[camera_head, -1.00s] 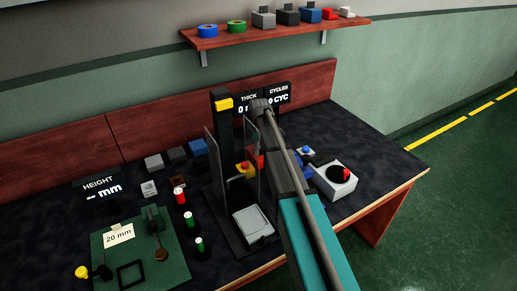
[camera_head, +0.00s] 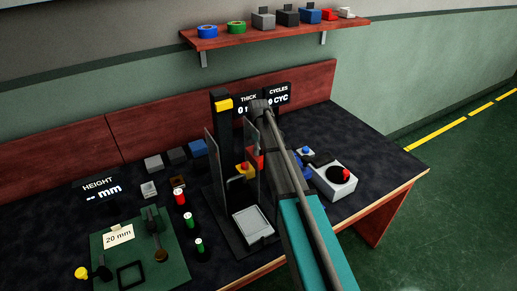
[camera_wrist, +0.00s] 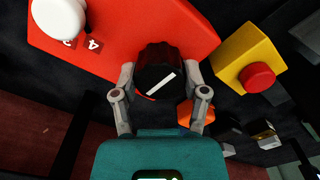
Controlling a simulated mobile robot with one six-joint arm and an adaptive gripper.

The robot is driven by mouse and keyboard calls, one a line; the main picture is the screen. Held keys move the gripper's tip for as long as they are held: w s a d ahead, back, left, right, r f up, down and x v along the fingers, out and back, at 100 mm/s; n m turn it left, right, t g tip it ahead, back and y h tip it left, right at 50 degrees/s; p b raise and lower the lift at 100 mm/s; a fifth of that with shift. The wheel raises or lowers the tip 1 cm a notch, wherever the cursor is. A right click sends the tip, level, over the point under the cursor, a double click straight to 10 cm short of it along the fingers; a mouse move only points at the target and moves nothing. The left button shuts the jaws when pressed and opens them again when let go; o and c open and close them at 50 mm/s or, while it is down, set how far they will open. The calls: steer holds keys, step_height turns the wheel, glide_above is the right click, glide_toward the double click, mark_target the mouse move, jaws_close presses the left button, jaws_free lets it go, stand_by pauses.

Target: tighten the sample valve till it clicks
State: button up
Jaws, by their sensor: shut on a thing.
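In the wrist view a round black knob (camera_wrist: 158,70) with a white pointer line stands on a red housing (camera_wrist: 115,28). I take this knob for the sample valve. My gripper (camera_wrist: 160,82) is shut on the knob, one finger on each side of it. The pointer line lies slanted, rising to the right. In the head view my arm hides the gripper and the knob. Only a small part of the red housing (camera_head: 257,157) shows beside the arm.
In the wrist view a yellow box with a red button (camera_wrist: 257,76) stands right of the knob, and a white round part (camera_wrist: 60,17) is at upper left. In the head view a stand with a grey plate (camera_head: 252,225) is left of my arm, a white unit (camera_head: 335,190) right.

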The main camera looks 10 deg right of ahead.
steer(key=m, duration=1)
steer(key=shift+s+m, duration=0.1)
steer(key=shift+m, duration=0.3)
stand_by(0.3)
steer(key=o, duration=1.1)
steer(key=shift+o, duration=0.2)
